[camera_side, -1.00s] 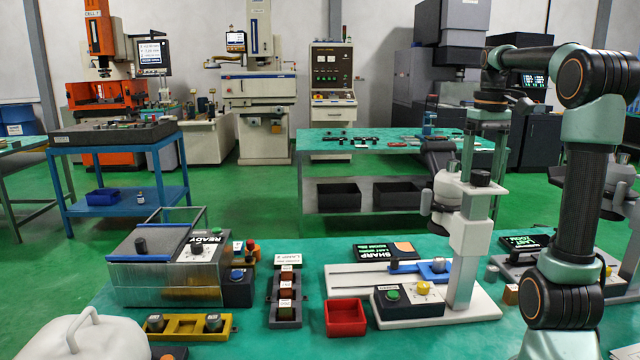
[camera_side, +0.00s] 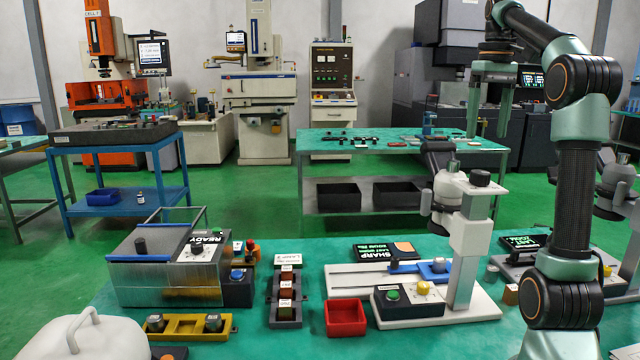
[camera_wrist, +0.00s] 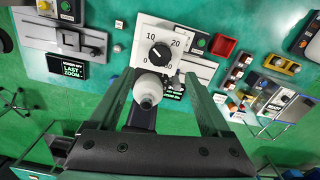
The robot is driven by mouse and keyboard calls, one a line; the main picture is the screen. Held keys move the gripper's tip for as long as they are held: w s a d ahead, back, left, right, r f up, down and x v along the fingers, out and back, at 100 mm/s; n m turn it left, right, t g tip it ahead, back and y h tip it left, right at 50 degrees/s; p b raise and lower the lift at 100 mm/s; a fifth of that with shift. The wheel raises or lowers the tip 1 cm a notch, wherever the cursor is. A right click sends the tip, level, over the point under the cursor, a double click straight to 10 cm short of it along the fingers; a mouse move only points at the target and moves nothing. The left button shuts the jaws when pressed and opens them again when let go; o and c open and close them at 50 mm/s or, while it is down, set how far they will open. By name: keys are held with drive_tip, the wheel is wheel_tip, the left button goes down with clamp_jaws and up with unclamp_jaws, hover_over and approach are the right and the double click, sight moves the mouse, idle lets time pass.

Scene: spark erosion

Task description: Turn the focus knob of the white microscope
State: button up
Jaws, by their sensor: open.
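The white microscope (camera_side: 466,236) stands on a white base at the right of the teal table. Its black focus knob (camera_side: 481,178) is on top of the head. In the wrist view the knob (camera_wrist: 160,54) sits on a white dial plate marked 10 and 20, with a light pointer line. My gripper (camera_side: 488,135) is above the knob, open and empty, fingers pointing down with a visible gap to the knob. In the wrist view my gripper (camera_wrist: 161,76) has its fingers on either side of the knob's line of sight. The grey-white eyepiece (camera_wrist: 149,88) shows between them.
A sign reading SHARP (camera_side: 385,252) lies behind the base. A red bin (camera_side: 345,318) and a control box with green and yellow knobs (camera_side: 408,299) are in front. A second microscope (camera_side: 612,182) is partly hidden by my arm. The air around my gripper is clear.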

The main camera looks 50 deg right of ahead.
drive_tip(key=shift+r, duration=1.5)
